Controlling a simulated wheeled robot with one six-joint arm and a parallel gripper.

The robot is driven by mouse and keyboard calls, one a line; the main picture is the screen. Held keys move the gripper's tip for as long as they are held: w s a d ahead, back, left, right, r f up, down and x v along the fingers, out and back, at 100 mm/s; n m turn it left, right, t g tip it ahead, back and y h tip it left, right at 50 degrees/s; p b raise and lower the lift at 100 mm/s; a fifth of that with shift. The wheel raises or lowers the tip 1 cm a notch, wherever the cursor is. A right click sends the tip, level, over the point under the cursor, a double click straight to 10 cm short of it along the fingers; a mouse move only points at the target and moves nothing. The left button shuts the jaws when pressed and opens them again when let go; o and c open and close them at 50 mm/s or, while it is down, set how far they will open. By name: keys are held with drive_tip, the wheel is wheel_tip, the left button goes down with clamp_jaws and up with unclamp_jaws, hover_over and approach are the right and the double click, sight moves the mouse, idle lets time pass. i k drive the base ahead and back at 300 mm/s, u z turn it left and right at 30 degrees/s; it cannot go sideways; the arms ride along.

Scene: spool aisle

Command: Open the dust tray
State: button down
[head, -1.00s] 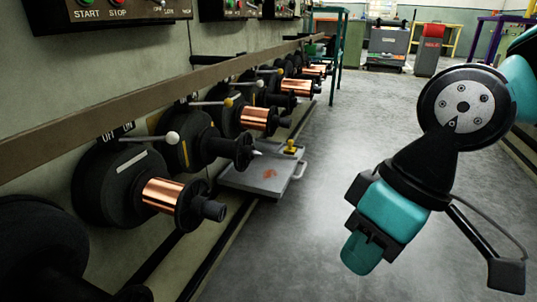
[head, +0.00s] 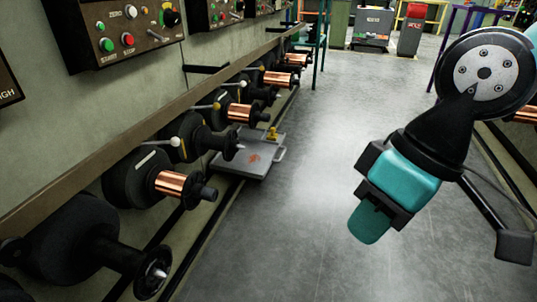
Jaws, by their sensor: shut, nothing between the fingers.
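A flat grey tray (head: 236,167) sits low at the foot of the machine row, left of centre. It has a reddish mark on top, a handle at its right side and a small yellow part (head: 272,133) at its back. It looks like the dust tray, but I cannot tell for certain or see whether it is open. My gripper (head: 369,222), teal and black, hangs in the air right of centre, pointing down and left. It is shut, empty and well apart from the tray, which lies to its left.
Spool machines line the left wall, some with copper spools (head: 171,182); their spindles stick out over the aisle. A brown rail (head: 150,110) runs above them, below control boxes (head: 113,30). The grey floor (head: 300,150) is clear.

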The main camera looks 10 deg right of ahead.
sight(254, 160)
drive_tip(key=z, duration=1.85)
drive_tip(key=i, duration=1.3)
drive_tip(key=u, duration=2.5)
